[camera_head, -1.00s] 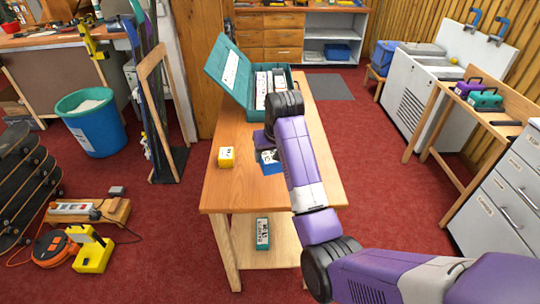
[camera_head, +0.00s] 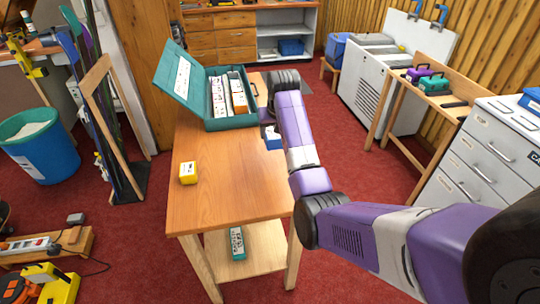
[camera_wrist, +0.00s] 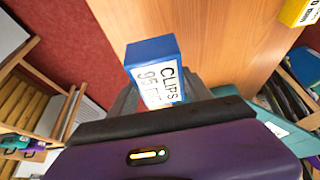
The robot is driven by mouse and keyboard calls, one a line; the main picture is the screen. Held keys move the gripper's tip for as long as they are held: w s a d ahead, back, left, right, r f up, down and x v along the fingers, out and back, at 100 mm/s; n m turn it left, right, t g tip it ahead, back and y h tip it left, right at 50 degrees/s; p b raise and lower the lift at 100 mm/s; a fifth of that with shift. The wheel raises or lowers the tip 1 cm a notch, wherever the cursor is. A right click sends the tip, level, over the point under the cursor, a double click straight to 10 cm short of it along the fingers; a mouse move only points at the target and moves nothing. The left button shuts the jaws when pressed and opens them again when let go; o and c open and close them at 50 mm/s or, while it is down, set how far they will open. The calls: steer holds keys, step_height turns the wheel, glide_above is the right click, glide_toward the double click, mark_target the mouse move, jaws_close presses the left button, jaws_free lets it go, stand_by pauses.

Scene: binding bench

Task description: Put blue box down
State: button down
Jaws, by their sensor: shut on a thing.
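A small blue box (camera_head: 272,139) with a white label shows beside my arm in the head view, near the table's right edge. In the wrist view the blue box (camera_wrist: 152,52) reads "CLIPS" on its white face. My gripper (camera_wrist: 160,98) is shut on its lower end. In the head view my arm partly hides the box and the fingers. The wooden table (camera_head: 215,190) lies beneath or beside the box. I cannot tell whether the box touches the tabletop.
An open teal case (camera_head: 230,122) holding several labelled boxes stands at the table's far end. A yellow box (camera_head: 188,173) sits on its left side. The middle and front of the tabletop are clear. A teal box (camera_head: 237,243) is on the lower shelf.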

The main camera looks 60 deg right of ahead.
mark_target(277, 141)
step_height(277, 141, down, 11)
steer(key=shift+r+p, duration=0.1)
steer(key=shift+p, duration=0.3)
steer(key=shift+f, duration=0.25)
steer(key=shift+c, duration=2.2)
jaws_free()
steer(key=shift+r, duration=0.1)
steer(key=v, duration=1.2)
steer(key=shift+r, duration=0.1)
